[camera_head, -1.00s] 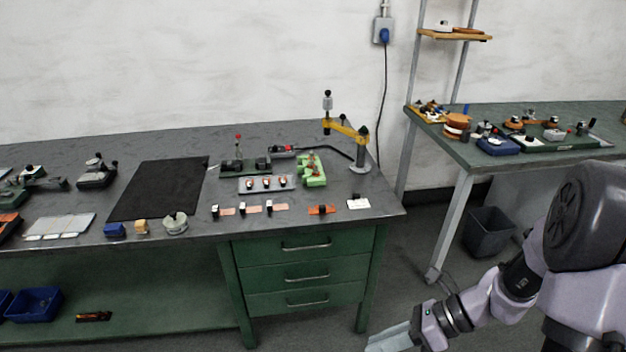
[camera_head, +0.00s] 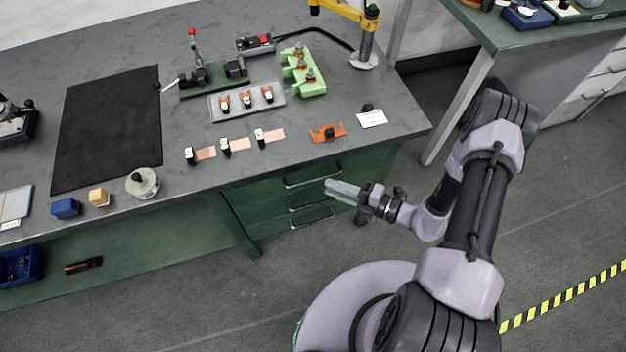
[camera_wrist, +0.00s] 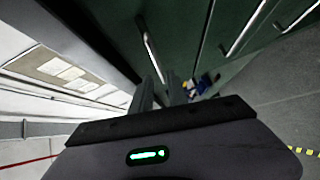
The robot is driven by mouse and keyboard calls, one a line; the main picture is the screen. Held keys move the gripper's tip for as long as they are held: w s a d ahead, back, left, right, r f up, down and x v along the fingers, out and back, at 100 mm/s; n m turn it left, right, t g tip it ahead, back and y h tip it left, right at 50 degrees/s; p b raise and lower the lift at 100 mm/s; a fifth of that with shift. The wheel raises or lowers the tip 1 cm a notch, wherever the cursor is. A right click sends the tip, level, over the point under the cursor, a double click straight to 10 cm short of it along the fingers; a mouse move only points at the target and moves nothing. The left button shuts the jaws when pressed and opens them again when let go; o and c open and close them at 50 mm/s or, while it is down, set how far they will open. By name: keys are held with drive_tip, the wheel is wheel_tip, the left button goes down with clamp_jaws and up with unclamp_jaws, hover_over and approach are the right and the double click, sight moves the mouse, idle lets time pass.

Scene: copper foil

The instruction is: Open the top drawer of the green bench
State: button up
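The green bench (camera_head: 240,222) has a stack of drawers under the right part of its grey top. The top drawer (camera_head: 262,190) looks closed. Its metal bar handle (camera_head: 300,181) lies just below the worktop edge, and it also shows in the wrist view as the leftmost handle (camera_wrist: 150,45). My gripper (camera_head: 330,187) is in front of the drawers, near the right end of that handle. In the wrist view my gripper (camera_wrist: 160,82) has two fingers with a gap between them. The handle's near end lines up with this gap; whether they touch is unclear.
Lower drawer handles (camera_head: 311,220) sit close below. Small parts, an orange piece (camera_head: 327,132) and a white card (camera_head: 371,119) lie on the worktop above. A second bench (camera_head: 530,32) stands at the right. The floor before the drawers is clear.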

sight(313, 180)
drive_tip(key=b+x, duration=0.1)
drive_tip(key=x, duration=0.5)
drive_tip(key=shift+w+a, duration=0.2)
drive_tip(key=shift+a, duration=0.1)
clamp_jaws()
idle(1.0)
